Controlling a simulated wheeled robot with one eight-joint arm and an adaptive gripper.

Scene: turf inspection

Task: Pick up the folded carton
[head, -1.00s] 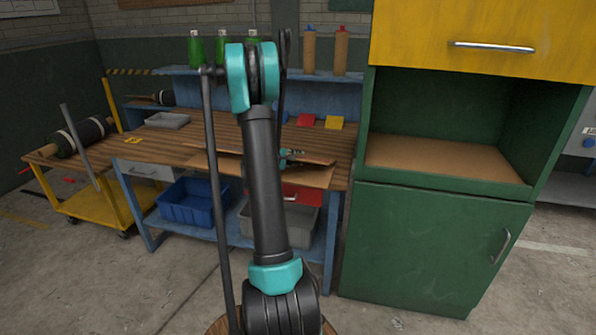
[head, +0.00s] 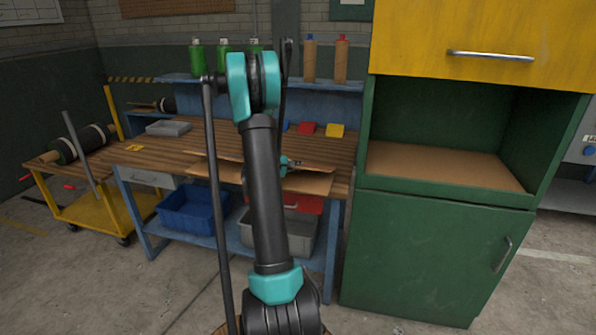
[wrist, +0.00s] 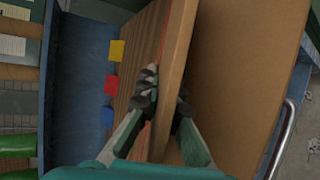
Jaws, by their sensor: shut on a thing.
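The folded carton (head: 309,182) is a flat brown cardboard piece at the front of the wooden workbench, partly hidden behind my arm in the head view. In the wrist view the carton (wrist: 235,70) fills the right half, with a raised panel standing up from it. My gripper (wrist: 165,98) is shut on that raised panel, one finger on each side. In the head view my gripper (head: 290,166) shows only in small part behind my arm, at the carton.
The workbench (head: 240,137) carries a grey tray (head: 168,128) and red, blue and yellow items. Green bottles (head: 197,58) stand on the shelf behind. A blue bin (head: 192,210) sits below. A green cabinet (head: 430,245) stands close on the right, a yellow cart (head: 105,212) on the left.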

